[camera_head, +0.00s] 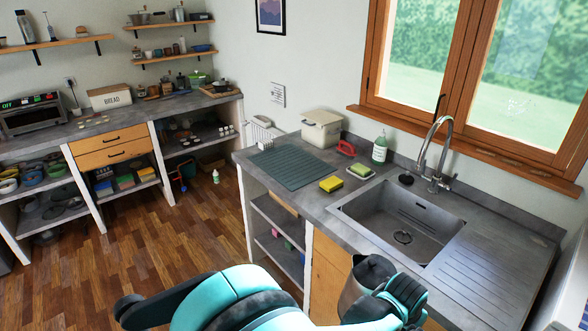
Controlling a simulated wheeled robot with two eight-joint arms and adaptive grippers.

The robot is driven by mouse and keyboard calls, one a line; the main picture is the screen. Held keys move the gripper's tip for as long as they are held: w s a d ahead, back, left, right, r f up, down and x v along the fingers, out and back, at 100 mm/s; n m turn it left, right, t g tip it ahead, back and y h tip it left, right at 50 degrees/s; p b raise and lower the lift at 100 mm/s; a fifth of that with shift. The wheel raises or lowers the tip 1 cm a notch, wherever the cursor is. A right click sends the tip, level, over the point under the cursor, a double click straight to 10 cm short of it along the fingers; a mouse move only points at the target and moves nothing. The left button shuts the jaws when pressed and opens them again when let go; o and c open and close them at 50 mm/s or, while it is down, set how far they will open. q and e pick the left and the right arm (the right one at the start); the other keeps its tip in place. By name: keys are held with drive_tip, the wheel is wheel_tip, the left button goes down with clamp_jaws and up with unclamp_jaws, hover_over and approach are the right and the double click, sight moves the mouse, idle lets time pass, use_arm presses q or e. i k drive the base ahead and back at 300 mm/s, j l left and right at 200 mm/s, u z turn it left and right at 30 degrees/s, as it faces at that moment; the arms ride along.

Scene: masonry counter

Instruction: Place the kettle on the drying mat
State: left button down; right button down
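The kettle (364,280) is a grey metal vessel at the bottom centre, in front of the counter's wooden cabinet door and close to the camera. My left gripper (402,294), teal and black, is at the kettle's right side and appears shut on it; its fingertips and the kettle's handle are mostly hidden. The kettle looks roughly upright, slightly tilted. The drying mat (290,166) is a dark grey-green ribbed rectangle, flat and empty on the left part of the sink counter, farther back and left of the kettle. My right gripper is not in view.
Right of the mat lie a yellow sponge (331,184), a soap dish (360,171) and a red-handled item (346,147). A cream bin (321,128) and soap bottle (380,147) stand behind. The sink (400,220) and tall faucet (433,150) are to the right.

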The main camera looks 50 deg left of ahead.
sight(285, 164)
drive_tip(key=j, duration=1.3)
drive_tip(key=i+j, duration=0.1)
drive_tip(key=j, duration=2.55)
drive_tip(key=u, duration=0.05)
